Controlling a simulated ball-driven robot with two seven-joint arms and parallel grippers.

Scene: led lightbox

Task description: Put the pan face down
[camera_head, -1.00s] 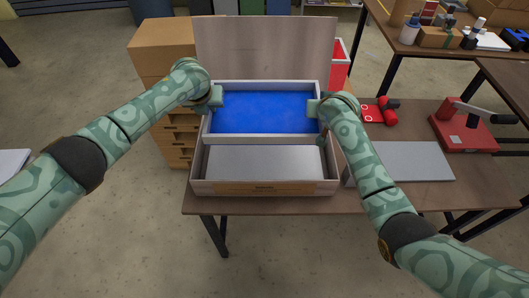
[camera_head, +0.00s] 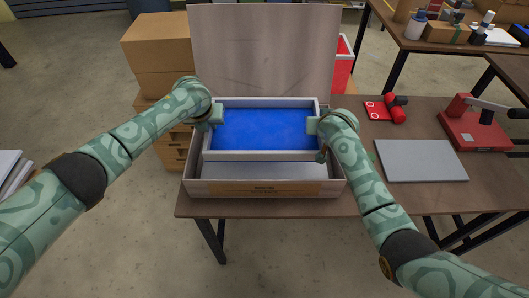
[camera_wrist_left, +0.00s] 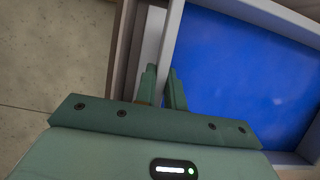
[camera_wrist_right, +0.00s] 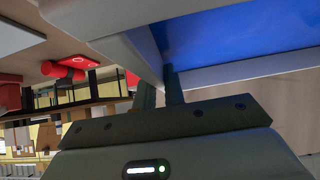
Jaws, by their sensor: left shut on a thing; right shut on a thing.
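The pan is a shallow white-walled tray with a blue inside (camera_head: 265,130); its blue side faces up in the head view. It is held level at or just above an open box (camera_head: 265,189) with a raised lid. My left gripper (camera_head: 217,118) is shut on the pan's left wall, and the left wrist view shows its fingers (camera_wrist_left: 174,88) on either side of that wall. My right gripper (camera_head: 314,125) is shut on the right wall; its fingers (camera_wrist_right: 163,88) also show in the right wrist view. Whether the pan touches the box is hidden.
A grey flat panel (camera_head: 421,160), a red press-like tool (camera_head: 475,125) and red items (camera_head: 385,110) lie on the table at right. Cardboard boxes (camera_head: 160,65) stand behind left. The raised lid (camera_head: 263,50) stands upright behind the pan.

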